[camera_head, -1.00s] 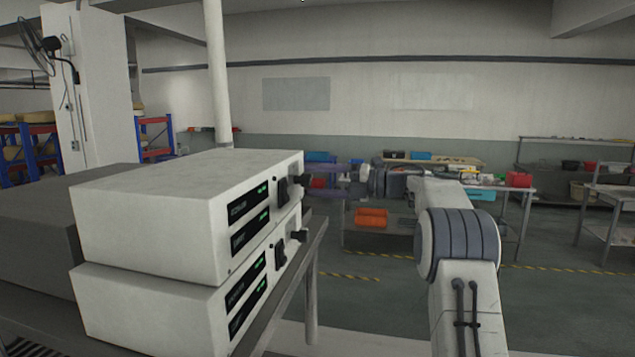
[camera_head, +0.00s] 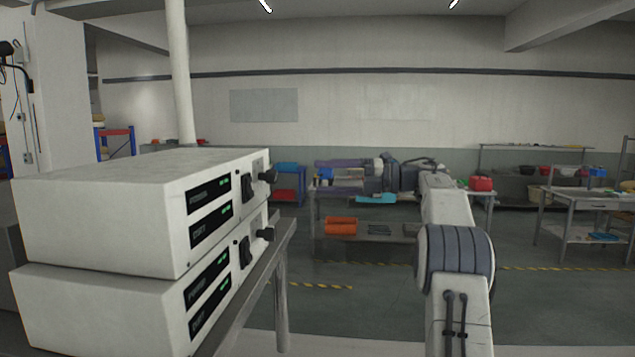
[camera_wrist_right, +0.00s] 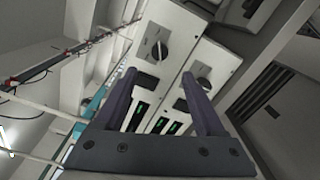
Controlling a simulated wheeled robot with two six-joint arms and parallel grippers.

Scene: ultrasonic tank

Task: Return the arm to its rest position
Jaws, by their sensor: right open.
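Two white box units with dark displays and green lit marks are stacked on the left in the head view: an upper unit (camera_head: 110,215) and a lower unit (camera_head: 100,310). Each has a black switch and a black knob on its front. My right gripper (camera_head: 316,174) is to the right of the upper unit's knob (camera_head: 268,175), apart from it, with purple-grey fingers. In the right wrist view my right gripper (camera_wrist_right: 160,77) is open and empty, its fingers pointing towards the units' fronts, with both knobs (camera_wrist_right: 155,48) visible beyond. My left gripper is out of view.
The units stand on a grey table (camera_head: 262,272). Farther back are a workbench with an orange bin (camera_head: 340,226), a red box (camera_head: 481,184) and another table (camera_head: 585,200) at right. Open floor lies between.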

